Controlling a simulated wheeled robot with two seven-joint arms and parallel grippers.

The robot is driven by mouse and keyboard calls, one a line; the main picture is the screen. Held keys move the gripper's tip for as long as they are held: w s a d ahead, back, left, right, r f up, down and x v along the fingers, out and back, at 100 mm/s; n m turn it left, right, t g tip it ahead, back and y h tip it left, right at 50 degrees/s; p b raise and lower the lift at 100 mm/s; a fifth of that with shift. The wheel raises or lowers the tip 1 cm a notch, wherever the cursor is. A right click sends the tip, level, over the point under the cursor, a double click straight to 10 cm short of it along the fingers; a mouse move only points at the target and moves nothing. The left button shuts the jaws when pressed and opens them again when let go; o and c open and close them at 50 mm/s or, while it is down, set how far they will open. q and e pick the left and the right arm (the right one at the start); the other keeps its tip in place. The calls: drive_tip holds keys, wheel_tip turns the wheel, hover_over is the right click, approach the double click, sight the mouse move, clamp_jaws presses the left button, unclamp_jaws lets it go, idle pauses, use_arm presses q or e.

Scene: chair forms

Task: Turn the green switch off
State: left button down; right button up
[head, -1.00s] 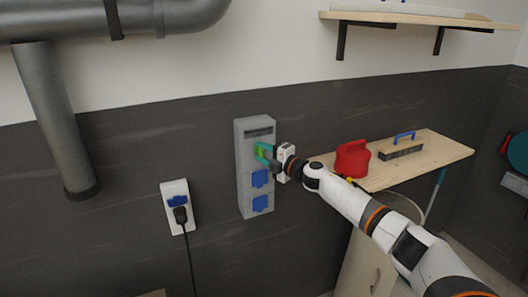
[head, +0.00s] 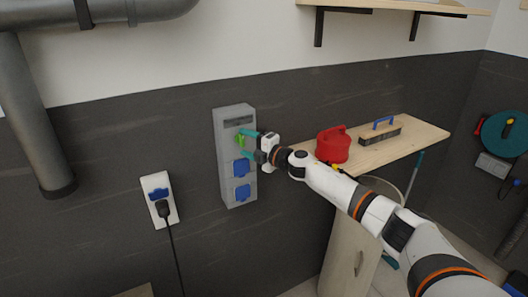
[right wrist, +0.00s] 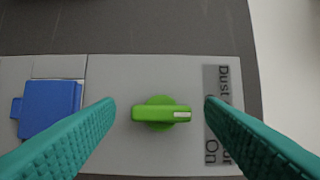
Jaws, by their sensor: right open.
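The green switch (head: 240,141) is a rotary knob on a grey wall box (head: 221,130). In the right wrist view the green switch (right wrist: 160,114) has a white mark on its right end, pointing at a dark label whose readable part says "On". My right gripper (head: 246,144) is at the front of the box. Its teal fingers (right wrist: 160,112) are open, one on each side of the switch, with a visible gap to it on both sides. I cannot tell how far they are from the box's face. My left gripper is not in view.
Blue socket covers (head: 242,168) sit below the switch on the box. A white socket with a plug (head: 161,207) is to the left. A wooden shelf (head: 425,134) at the right holds a red canister (head: 333,146) and a brush (head: 380,134).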

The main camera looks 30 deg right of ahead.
drive_tip(key=b+v, duration=0.3)
drive_tip(key=v, duration=0.7)
drive_tip(key=shift+s+b, duration=0.25)
drive_tip(key=shift+b, duration=0.1)
drive_tip(key=shift+d, duration=0.15)
